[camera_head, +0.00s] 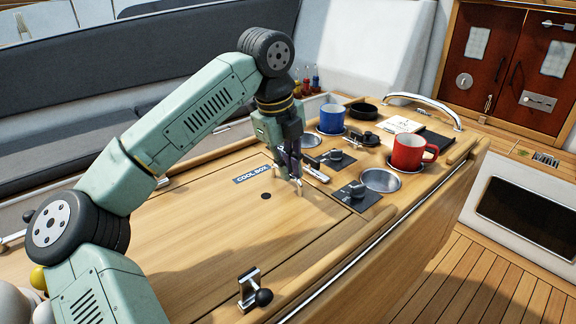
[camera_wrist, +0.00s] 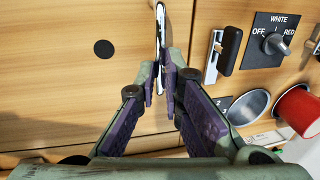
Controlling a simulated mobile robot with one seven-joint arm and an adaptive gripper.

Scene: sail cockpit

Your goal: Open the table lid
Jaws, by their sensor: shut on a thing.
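The table lid (camera_head: 190,225) is a broad wooden panel lying flat in the table top. It carries a "COOL BOX" label (camera_head: 252,173) and a small dark round hole (camera_head: 266,196); the hole also shows in the wrist view (camera_wrist: 104,49). My gripper (camera_head: 288,186) points down at the lid's right end, near its seam. In the wrist view my gripper (camera_wrist: 165,75) is shut on a thin, shiny metal piece (camera_wrist: 160,22) by the lid's edge. The fingers hide part of this piece, and I cannot tell its full shape.
A latch with a black knob (camera_head: 255,290) sits at the lid's front edge, another latch (camera_head: 315,172) beside the gripper. Right of them are switch panels (camera_head: 357,194), a red mug (camera_head: 410,152), a blue mug (camera_head: 331,118) and an arched metal rail (camera_head: 430,105).

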